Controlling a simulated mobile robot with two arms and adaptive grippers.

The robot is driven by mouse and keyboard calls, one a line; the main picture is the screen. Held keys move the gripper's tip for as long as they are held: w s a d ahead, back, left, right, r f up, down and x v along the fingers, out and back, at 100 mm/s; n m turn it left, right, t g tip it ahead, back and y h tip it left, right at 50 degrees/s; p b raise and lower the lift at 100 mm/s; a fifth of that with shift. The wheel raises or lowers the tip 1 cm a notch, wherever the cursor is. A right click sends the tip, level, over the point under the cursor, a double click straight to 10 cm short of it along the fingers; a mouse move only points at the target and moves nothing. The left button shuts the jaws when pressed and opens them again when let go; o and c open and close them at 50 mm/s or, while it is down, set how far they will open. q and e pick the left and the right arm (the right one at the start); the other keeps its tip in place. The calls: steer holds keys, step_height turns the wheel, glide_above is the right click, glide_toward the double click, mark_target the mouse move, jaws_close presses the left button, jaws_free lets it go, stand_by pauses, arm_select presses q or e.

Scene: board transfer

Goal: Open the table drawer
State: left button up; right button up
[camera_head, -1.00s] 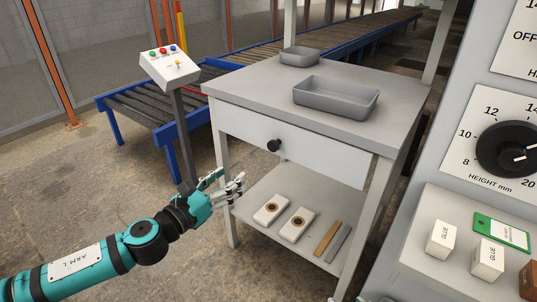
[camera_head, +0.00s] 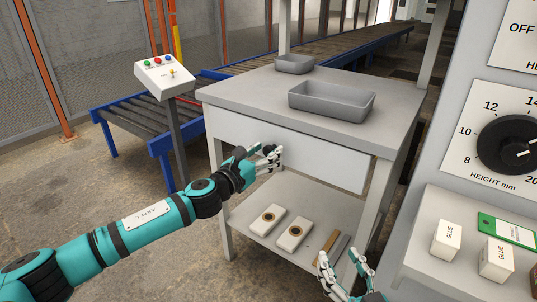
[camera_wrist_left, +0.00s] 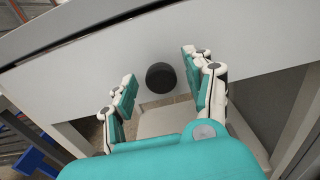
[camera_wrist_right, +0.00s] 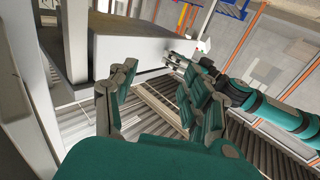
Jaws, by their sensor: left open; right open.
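The table (camera_head: 240,88) is light grey, with a white drawer front (camera_head: 325,165) under its top. The drawer looks closed. A round black knob (camera_wrist_left: 161,77) sits on the drawer front. In the head view the knob is mostly hidden by my left gripper (camera_head: 270,157). In the left wrist view my left gripper (camera_wrist_left: 160,92) is open, with one finger on each side of the knob and gaps between them. My right gripper (camera_head: 343,272) is open and empty, low at the front right of the table. It also shows in the right wrist view (camera_wrist_right: 160,98).
Two grey trays, one large (camera_head: 332,101) and one small (camera_head: 294,64), stand on the tabletop. The lower shelf (camera_head: 310,203) carries two white blocks and two bars. A button box (camera_head: 164,76) stands at the left. A dial panel and shelf with glue boxes (camera_head: 447,238) are at the right.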

arm_select(q)
steer(key=shift+w+d, duration=0.45)
steer(key=shift+w, duration=0.15)
arm_select(e)
steer(key=shift+a+r+t+y, duration=0.1)
steer(key=shift+r+t+y, duration=0.25)
steer(key=shift+r, duration=0.55)
arm_select(q)
jaws_close()
